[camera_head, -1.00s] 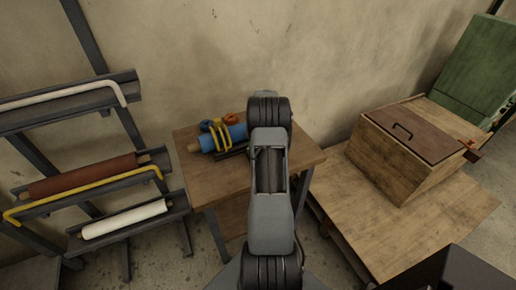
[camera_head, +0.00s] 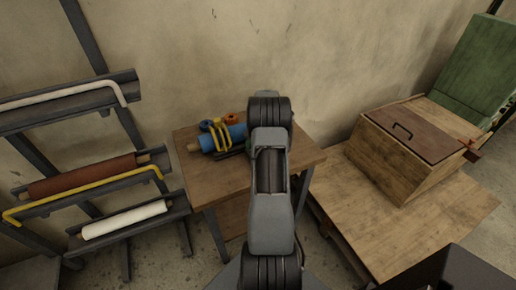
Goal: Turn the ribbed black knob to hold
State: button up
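I cannot make out a ribbed black knob in the head view. My arm rises through the middle of the view and ends over a small wooden table (camera_head: 225,180). My gripper is hidden behind the arm links, so its fingers do not show. A blue roll (camera_head: 222,138) with yellow bands lies on the table just left of the arm.
A wooden box with a brown handled lid (camera_head: 408,138) stands on a low wooden platform (camera_head: 365,215) at right. A dark rack at left holds a brown roll (camera_head: 82,176) and a white roll (camera_head: 125,218). Small orange and blue rings (camera_head: 231,119) lie behind the blue roll.

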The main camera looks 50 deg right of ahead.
jog(key=v, duration=1.4)
dwell(0.5)
notch_tip(320, 180, down, 5)
jog(key=a+n+h, duration=0.1)
jog(key=a+n, duration=0.1)
jog(key=s+a+r+n+t+h, duration=0.1)
jog(key=a+r+n, duration=0.1)
jog(key=a, duration=0.6)
jog(key=s+a+r+n+h, duration=0.1)
jog(key=a+r+n, duration=0.15)
jog(key=a, duration=0.55)
jog(key=s+a+r+n+t, duration=0.1)
jog(key=s+a+n, duration=0.1)
jog(key=a, duration=0.5)
jog(key=s+a+r+n+t, duration=0.2)
jog(key=s+a, duration=0.3)
jog(key=a, duration=0.2)
jog(key=s+a+r+n+t+h, duration=0.1)
jog(key=s+a+r+n, duration=0.1)
jog(key=a, duration=0.5)
jog(key=shift+s+a+r+n+t, duration=0.3)
jog(key=shift+s+n, duration=0.25)
jog(key=shift+s, duration=0.4)
